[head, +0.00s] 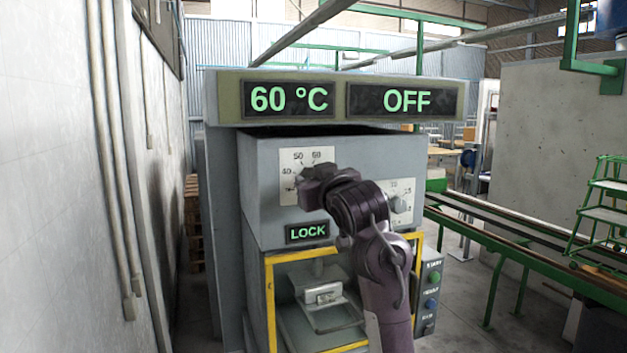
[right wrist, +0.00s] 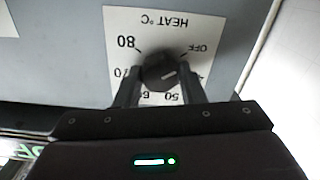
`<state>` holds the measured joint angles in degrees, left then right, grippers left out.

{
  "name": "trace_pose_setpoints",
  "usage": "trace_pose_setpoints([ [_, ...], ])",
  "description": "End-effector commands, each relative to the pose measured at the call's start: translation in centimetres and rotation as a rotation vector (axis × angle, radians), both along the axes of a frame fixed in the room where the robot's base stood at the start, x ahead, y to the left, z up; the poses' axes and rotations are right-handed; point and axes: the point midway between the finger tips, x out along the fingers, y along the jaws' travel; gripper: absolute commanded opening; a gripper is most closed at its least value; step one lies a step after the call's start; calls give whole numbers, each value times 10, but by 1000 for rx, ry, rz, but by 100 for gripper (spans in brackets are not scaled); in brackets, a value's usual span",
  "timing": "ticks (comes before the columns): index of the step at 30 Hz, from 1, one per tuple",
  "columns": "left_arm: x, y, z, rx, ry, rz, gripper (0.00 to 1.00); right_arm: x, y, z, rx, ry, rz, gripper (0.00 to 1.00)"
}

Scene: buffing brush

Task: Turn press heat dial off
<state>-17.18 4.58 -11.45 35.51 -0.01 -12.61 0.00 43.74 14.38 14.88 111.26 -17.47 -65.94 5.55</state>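The heat dial (right wrist: 160,72) is a round black knob with a pale mark, on a white scale plate (right wrist: 214,21) lettered HEAT °C, upside down in the right wrist view. The pale mark lies on the knob's right half, slanting towards the side between OFF and 40. My right gripper (right wrist: 161,80) has one finger on each side of the dial, close against its edges. In the head view my right gripper (head: 318,186) covers the dial. The press display (head: 290,98) reads 60 °C, and the panel beside it (head: 404,100) reads OFF. My left gripper is not in view.
A second dial (head: 399,204) is right of my right wrist on the press front. Below are a lit LOCK sign (head: 307,232), a yellow-framed opening (head: 269,300) and a button box (head: 430,290). A white wall (head: 60,180) stands close at left.

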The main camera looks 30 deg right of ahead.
Motion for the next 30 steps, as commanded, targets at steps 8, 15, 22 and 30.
trace_pose_setpoints([
  [8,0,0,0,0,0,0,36,1,0,-2,1,3,0,57],
  [15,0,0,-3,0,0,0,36,-5,2,-2,2,0,2,57],
  [22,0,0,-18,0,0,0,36,-40,11,-3,3,-3,3,57],
  [30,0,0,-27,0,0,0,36,-73,18,-2,2,1,2,57],
])
